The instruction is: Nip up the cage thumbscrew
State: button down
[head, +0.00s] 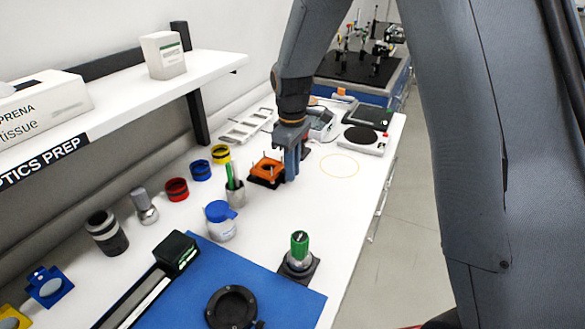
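An orange cage-like part (267,170) with thin upright rods stands on a dark base on the white bench. My gripper (291,176) points down at its right side, very close to it. I cannot tell whether they touch. The thumbscrew is too small to make out or is hidden by the gripper. The gripper's fingers look close together, but the gap between them is not clear.
Left of the cage stand a cup with green-handled tools (236,196) and red (176,190), blue (200,171) and yellow (221,154) rings. A blue-lidded jar (221,223) and green-topped post (299,250) are nearer. A hotplate-like device (364,140) stands behind right.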

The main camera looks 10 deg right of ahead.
jog(key=shift+w+g, duration=0.1)
jog(key=shift+g, duration=0.2)
jog(key=shift+w+d+g+y, duration=0.2)
jog(key=shift+g+y, duration=0.5)
jog(key=shift+w+d+f+g+y+b, duration=0.1)
jog(key=shift+w+g+y+b, duration=0.1)
jog(key=shift+g+y+b, duration=0.3)
jog(key=shift+w+d+f+g+y+b, duration=0.15)
jog(key=shift+g+y, duration=0.35)
jog(key=shift+g, duration=0.4)
jog(key=shift+a+r, duration=0.1)
jog(key=shift+r, duration=0.05)
jog(key=c, duration=1.7)
grip_release()
jog(key=shift+c, duration=0.2)
jog(key=b+v, duration=0.2)
jog(key=v, duration=0.5)
jog(key=shift+w+r, duration=0.25)
jog(key=shift+r, duration=0.05)
